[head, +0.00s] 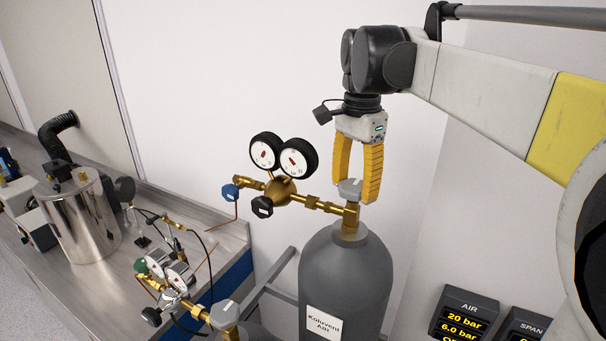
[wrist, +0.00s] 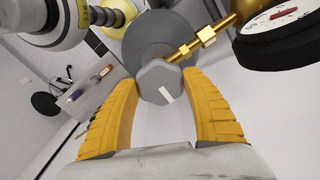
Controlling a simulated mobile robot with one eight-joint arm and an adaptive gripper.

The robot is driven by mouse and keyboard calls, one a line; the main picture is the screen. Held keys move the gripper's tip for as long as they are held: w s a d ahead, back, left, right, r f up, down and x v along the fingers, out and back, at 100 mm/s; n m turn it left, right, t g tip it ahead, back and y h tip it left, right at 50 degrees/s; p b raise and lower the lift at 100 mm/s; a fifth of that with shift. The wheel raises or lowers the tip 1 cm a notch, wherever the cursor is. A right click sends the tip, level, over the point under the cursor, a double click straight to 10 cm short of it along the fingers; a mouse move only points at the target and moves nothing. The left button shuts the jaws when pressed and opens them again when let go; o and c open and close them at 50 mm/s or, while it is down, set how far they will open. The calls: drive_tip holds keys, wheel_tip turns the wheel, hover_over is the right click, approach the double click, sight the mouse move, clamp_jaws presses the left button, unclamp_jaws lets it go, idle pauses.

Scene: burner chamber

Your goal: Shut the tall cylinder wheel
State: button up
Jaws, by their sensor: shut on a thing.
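The tall grey cylinder (head: 345,275) stands upright at the centre right, with a white label on its front. Its grey wheel (head: 350,188) sits on top of the brass valve (head: 351,215). My gripper (head: 357,196) reaches down from above, with its yellow fingers on both sides of the wheel. In the wrist view the wheel (wrist: 159,83) lies between the fingertips (wrist: 163,80) and carries a pale mark pointing to the lower right. The fingers are shut on the wheel.
A brass regulator (head: 283,190) with two round gauges (head: 282,155) extends left from the valve. A shorter cylinder's grey wheel (head: 224,313) stands lower left. A bench (head: 110,290) with a steel vessel (head: 82,220) is at left. Display boxes (head: 464,315) stand at lower right.

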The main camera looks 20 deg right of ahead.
sight(355, 185)
idle(0.4)
drive_tip(key=o, duration=1.2)
wheel_tip(355, 185, up, 12)
